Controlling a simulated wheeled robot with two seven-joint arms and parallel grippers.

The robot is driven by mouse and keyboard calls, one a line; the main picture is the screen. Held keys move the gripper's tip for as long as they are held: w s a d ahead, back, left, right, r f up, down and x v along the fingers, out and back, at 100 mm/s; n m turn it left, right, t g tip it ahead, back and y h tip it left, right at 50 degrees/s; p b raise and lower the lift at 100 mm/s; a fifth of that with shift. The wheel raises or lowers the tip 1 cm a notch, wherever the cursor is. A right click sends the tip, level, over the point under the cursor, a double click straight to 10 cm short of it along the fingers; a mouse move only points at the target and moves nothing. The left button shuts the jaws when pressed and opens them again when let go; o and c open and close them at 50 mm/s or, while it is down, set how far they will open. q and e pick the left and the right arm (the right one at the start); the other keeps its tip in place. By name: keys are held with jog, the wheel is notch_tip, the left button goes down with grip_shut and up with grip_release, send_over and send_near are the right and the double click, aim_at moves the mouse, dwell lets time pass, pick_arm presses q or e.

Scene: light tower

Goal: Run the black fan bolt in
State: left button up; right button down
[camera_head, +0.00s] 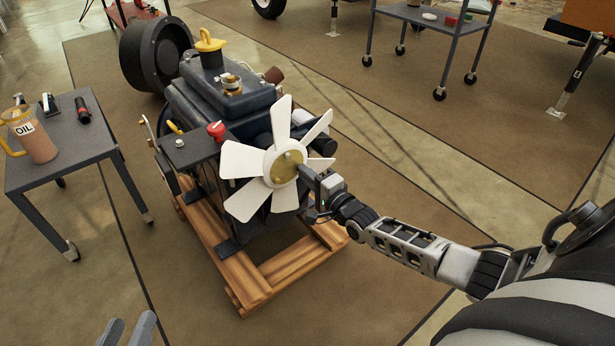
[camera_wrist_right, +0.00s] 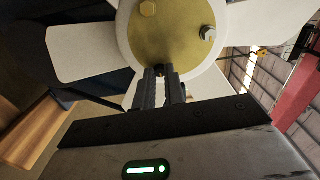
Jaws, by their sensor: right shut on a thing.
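The white fan (camera_head: 241,160) stands at the front of the dark blue engine (camera_head: 225,100), with a brass hub plate (camera_head: 281,165). In the right wrist view the plate (camera_wrist_right: 165,35) carries a brass bolt (camera_wrist_right: 148,8) and a silver bolt (camera_wrist_right: 208,33). The black fan bolt (camera_wrist_right: 160,69) is at the plate's lower edge, mostly hidden by my fingertips. My right gripper (camera_head: 303,172) is at the hub, shut on the black bolt; its fingers (camera_wrist_right: 165,82) point at the plate. My left gripper (camera_head: 127,329) is low at the left, fingers apart and empty, far from the fan.
The engine rests on a wooden pallet (camera_head: 255,285). A grey cart (camera_head: 72,150) at the left bears an oil jug (camera_head: 35,140) and a black and red tool (camera_head: 82,109). Another cart (camera_head: 425,14) stands at the back right. The floor mat right of the engine is clear.

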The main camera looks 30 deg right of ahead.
jog(key=shift+s+f, duration=0.15)
jog(key=shift+f, duration=0.05)
jog(key=c, duration=1.5)
grip_release()
pick_arm(q)
jog(key=shift+s, duration=0.1)
pick_arm(e)
jog(key=shift+o, duration=0.2)
jog(key=shift+r, duration=0.15)
